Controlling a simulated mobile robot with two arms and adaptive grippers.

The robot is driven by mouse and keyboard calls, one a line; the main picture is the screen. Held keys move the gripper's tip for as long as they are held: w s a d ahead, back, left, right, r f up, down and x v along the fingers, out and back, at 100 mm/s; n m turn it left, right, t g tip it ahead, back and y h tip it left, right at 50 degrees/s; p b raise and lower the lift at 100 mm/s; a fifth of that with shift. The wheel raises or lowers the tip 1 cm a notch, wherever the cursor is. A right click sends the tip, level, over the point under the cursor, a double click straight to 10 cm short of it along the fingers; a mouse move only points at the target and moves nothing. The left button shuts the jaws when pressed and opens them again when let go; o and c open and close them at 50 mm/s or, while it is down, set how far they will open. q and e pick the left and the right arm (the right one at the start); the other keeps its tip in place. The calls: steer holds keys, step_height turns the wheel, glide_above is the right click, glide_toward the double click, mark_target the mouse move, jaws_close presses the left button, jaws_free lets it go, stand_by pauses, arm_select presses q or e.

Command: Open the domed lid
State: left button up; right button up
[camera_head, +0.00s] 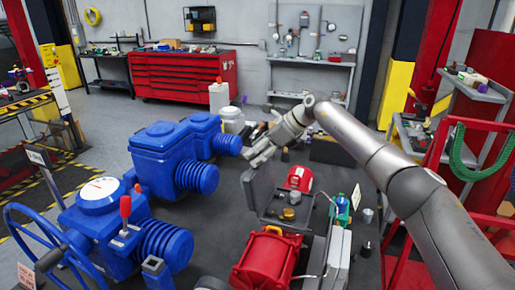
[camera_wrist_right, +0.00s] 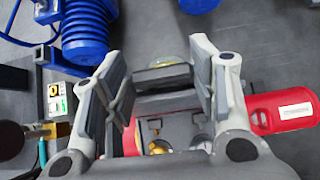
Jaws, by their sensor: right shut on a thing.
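A small grey box (camera_head: 273,217) stands on the dark table, with round brass-coloured and dark pieces inside. Its grey lid (camera_head: 251,187) stands raised at the left side of the box, so the inside shows. I cannot make out a dome shape on it. My right gripper (camera_head: 258,155) is at the upper edge of the lid. In the right wrist view the lid (camera_wrist_right: 163,78) lies between the two fingers of the gripper (camera_wrist_right: 160,82), which is shut on it with the fingers well apart. The open box shows below it there. My left gripper is not in view.
A red cylinder (camera_head: 300,178) lies close behind the box, and a larger red machine (camera_head: 268,262) stands in front. Blue valve actuators (camera_head: 175,160) stand to the left. Some dark tabletop left of the box is clear.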

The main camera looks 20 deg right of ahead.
steer(key=shift+w+a+r, duration=0.1)
steer(key=shift+w+r, duration=0.05)
steer(key=shift+r, duration=0.25)
steer(key=o, duration=1.3)
steer(key=shift+c, duration=0.2)
steer(key=shift+o, duration=1)
steer(key=shift+f, duration=0.2)
steer(key=v, duration=1.2)
steer(key=shift+f, duration=0.1)
